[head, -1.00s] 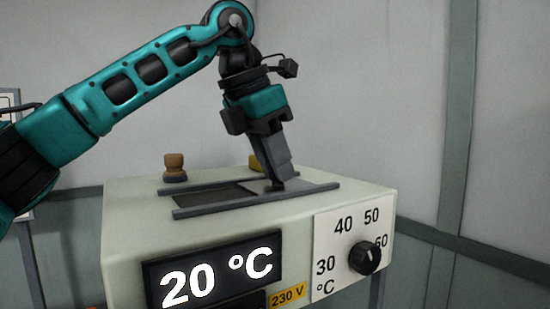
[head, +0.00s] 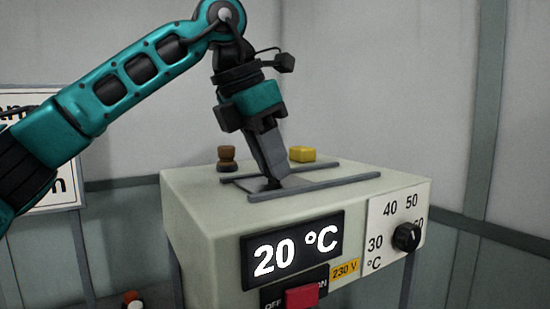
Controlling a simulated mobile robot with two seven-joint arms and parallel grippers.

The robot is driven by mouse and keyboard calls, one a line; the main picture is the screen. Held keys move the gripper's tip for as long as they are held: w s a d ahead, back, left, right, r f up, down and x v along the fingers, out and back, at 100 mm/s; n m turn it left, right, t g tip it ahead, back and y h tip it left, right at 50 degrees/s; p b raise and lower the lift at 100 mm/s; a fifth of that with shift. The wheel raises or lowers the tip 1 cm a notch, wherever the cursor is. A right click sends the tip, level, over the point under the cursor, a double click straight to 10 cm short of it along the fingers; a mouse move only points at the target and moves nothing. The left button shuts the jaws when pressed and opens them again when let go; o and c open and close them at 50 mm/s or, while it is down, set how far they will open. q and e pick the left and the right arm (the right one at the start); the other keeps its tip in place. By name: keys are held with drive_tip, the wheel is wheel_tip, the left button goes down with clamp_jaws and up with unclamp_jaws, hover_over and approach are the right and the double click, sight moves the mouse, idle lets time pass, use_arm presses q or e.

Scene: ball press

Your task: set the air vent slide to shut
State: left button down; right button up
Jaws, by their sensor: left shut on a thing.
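The air vent slide (head: 262,184) lies between two dark rails (head: 330,183) on top of the pale heater box (head: 205,215). My left gripper (head: 272,180) points down at it with fingers closed, near the left part of the rails. It is shut on the slide's small grip, which the fingers hide. The surface between the rails to the right of the fingers looks pale. How much of the vent opening is covered is hard to tell, as the fingers and front rail block the view. My right gripper is not in view.
A brown knob (head: 226,157) stands behind the rails at left, and a yellow block (head: 302,154) behind them. The front has a 20 °C display (head: 292,250), a dial (head: 406,237) and a red switch (head: 302,298). A sign (head: 60,195) hangs at left.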

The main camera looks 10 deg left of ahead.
use_arm(q)
drive_tip(key=shift+s+a, duration=0.1)
drive_tip(key=c, duration=1)
unclamp_jaws()
drive_tip(key=shift+s+a, duration=0.1)
drive_tip(key=shift+o, duration=0.6)
drive_tip(key=p+v, duration=0.1)
drive_tip(key=v, duration=1.1)
drive_tip(key=shift+r+p, duration=0.4)
